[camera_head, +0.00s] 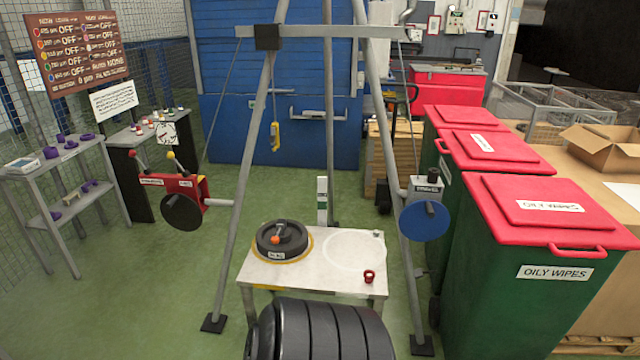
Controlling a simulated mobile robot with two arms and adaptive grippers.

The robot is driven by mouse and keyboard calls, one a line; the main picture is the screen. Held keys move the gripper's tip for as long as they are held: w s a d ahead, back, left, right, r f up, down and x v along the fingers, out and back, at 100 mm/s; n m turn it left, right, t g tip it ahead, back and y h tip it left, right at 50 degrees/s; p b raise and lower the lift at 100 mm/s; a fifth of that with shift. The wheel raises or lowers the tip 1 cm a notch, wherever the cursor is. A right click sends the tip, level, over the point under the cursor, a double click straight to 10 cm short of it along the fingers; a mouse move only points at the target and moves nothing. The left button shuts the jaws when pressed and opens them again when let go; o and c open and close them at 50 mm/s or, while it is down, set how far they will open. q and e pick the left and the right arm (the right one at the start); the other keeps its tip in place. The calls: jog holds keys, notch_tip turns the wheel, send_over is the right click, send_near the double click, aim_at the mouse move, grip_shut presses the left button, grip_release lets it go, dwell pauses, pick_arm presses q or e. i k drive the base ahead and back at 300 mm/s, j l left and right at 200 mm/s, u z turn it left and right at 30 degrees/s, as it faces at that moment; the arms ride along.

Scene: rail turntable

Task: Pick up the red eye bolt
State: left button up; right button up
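A small red ring-shaped piece, which looks like the red eye bolt (369,276), sits on the front right part of a pale table (330,283). A dark round weight (282,240) lies on the left of the same table, inside a yellowish ring, with a small orange-red piece on its top. Neither of my grippers shows in the head view.
A grey A-frame straddles the table, with a yellow hook (275,136) hanging above. A red winch box (182,190) and a blue-wheeled winch (424,215) are on its legs. Green bins with red lids (550,205) crowd the right. Green floor is open left.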

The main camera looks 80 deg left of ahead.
aim_at(368, 279)
jog(key=u, duration=2.35)
jog(key=i+l+u, duration=0.3)
jog(key=i+l, duration=1.3)
jog(key=i, duration=0.05)
